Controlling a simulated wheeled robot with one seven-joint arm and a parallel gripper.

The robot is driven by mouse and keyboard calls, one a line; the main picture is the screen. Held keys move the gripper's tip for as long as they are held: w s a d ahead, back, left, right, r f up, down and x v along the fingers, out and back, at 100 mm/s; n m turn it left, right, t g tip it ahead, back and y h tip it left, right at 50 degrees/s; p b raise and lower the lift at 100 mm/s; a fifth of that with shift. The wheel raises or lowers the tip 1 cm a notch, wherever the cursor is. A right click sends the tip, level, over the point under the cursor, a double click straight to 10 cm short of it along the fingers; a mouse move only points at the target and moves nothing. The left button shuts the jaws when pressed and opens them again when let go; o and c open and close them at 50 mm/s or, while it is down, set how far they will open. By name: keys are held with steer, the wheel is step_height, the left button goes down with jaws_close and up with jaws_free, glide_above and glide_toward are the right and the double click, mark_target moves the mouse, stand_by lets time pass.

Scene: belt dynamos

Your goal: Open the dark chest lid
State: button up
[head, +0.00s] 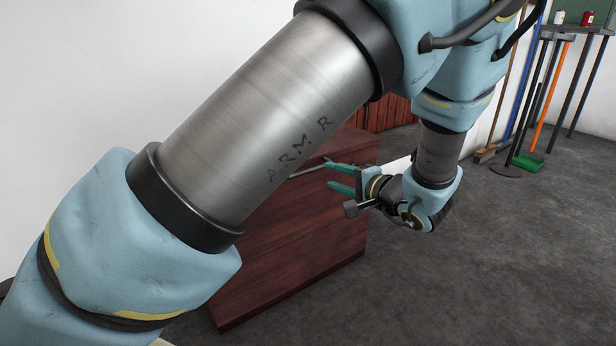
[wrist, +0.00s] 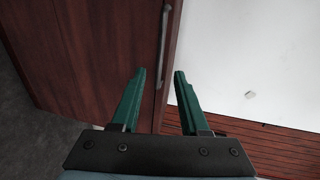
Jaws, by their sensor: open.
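The dark chest (head: 310,245) is reddish-brown wood and stands in the middle of the head view, partly hidden behind my arm. Its wood also fills the left of the wrist view (wrist: 85,50). A grey bar handle (head: 306,172) shows at its upper part; in the wrist view the handle (wrist: 164,45) runs along the wood's edge. The lid looks shut, but its far side is hidden. My gripper (head: 341,178) has green fingers, open and empty, at the chest's upper right. In the wrist view the gripper (wrist: 160,74) points toward the handle, whose near end lies between the fingers.
Red slatted wood (head: 388,114) stands behind the chest. Brooms and poles (head: 540,100) lean by the wall at the upper right, beside a small table (head: 575,32) with items. The grey floor (head: 490,260) to the right is clear.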

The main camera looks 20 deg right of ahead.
steer(key=b+x, duration=0.2)
steer(key=x, duration=0.7)
steer(key=shift+b, duration=0.3)
jaws_close()
steer(key=shift+s, duration=0.1)
stand_by(0.9)
